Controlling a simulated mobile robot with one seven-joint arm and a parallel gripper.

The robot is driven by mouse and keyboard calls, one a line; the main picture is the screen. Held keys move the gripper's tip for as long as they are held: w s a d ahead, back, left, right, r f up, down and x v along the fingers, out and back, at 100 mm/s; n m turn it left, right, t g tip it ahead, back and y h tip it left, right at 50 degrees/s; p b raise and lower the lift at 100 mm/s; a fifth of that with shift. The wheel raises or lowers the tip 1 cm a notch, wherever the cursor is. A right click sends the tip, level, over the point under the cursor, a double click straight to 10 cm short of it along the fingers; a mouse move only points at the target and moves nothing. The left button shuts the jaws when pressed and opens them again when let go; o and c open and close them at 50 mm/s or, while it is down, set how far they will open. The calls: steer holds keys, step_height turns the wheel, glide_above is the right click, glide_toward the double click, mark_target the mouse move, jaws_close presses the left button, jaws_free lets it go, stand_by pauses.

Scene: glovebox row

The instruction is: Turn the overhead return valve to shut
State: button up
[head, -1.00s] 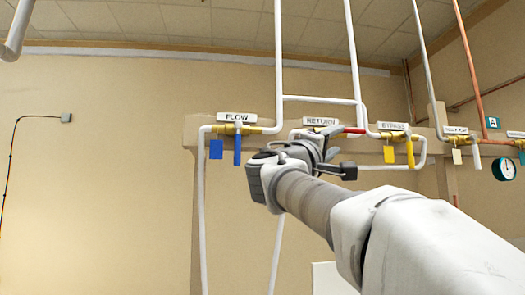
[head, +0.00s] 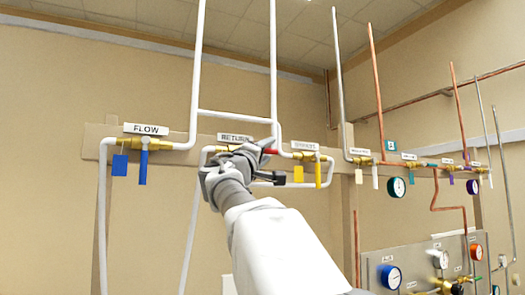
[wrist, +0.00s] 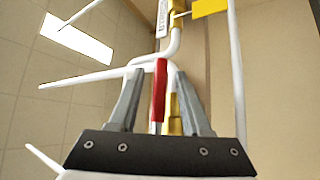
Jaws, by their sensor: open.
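The return valve sits on the pipe under the RETURN label (head: 235,137) in the head view, its body mostly hidden behind my gripper (head: 250,155). Its red lever (head: 270,151) lies along the pipe, pointing right. In the wrist view the red lever (wrist: 159,90) stands between the two spread fingers of my gripper (wrist: 160,74), with a gap visible on either side. My gripper is open. A brass fitting (wrist: 175,112) shows behind the lever, near the right finger. I cannot tell whether any finger touches the lever.
The flow valve's blue lever (head: 143,167) hangs down at left. The bypass valve's yellow lever (head: 318,174) hangs close on the right, with a yellow tag (head: 298,174). White vertical pipes (head: 273,60) rise nearby. A gauge panel (head: 430,265) stands lower right.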

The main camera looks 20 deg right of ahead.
jaws_close()
stand_by(1.3)
